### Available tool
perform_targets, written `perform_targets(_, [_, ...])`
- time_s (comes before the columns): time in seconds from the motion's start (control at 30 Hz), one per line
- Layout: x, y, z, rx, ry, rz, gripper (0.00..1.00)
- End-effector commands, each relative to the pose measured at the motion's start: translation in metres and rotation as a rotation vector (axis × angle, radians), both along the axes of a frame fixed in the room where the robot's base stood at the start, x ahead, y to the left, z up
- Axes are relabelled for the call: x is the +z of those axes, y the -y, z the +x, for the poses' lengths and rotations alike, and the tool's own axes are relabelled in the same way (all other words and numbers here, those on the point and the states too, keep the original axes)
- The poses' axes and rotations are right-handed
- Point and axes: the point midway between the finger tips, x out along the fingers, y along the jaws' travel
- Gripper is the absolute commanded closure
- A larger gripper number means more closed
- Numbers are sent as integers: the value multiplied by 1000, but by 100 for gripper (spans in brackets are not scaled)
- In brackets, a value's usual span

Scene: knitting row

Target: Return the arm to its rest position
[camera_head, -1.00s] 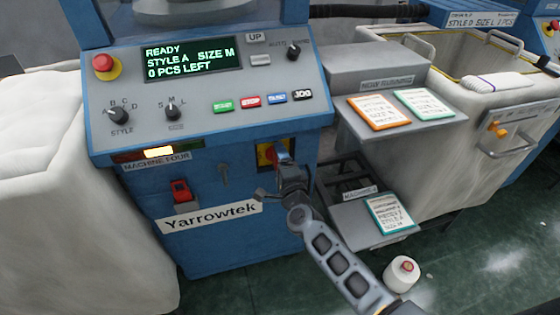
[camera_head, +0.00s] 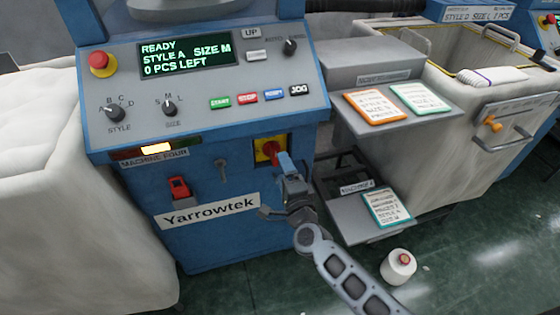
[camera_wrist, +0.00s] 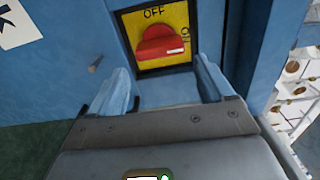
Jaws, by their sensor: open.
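My gripper (camera_head: 283,172) is in front of the blue machine's lower front panel, just below the red rotary switch (camera_head: 270,150) on its yellow plate. In the wrist view my gripper (camera_wrist: 165,85) has its two blue fingers wide apart, with nothing held between them. The red switch knob (camera_wrist: 163,44) shows beyond the fingertips, under the word OFF. It looks apart from the fingers. My arm reaches in from the lower right of the head view.
The machine's console (camera_head: 205,90) is lit and reads READY, STYLE A, SIZE M, 0 PCS LEFT. A shelf with cards (camera_head: 375,107) and a lower tray (camera_head: 345,217) stand at right. A yarn cone (camera_head: 398,267) is on the green floor. A white bin (camera_head: 40,180) is at left.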

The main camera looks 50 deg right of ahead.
Motion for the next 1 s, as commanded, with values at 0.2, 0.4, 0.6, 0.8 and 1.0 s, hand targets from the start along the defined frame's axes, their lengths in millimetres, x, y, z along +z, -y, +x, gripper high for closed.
perform_targets(0.2, [0, -8, -13, -1, 0, 0, 19])
perform_targets(0.4, [0, -8, -13, -1, 0, 0, 19])
perform_targets(0.6, [0, -8, -13, -1, 0, 0, 19])
perform_targets(0.8, [0, -9, -14, 0, -2, -2, 19])
perform_targets(1.0, [0, -35, -46, 58, -80, -113, 19])
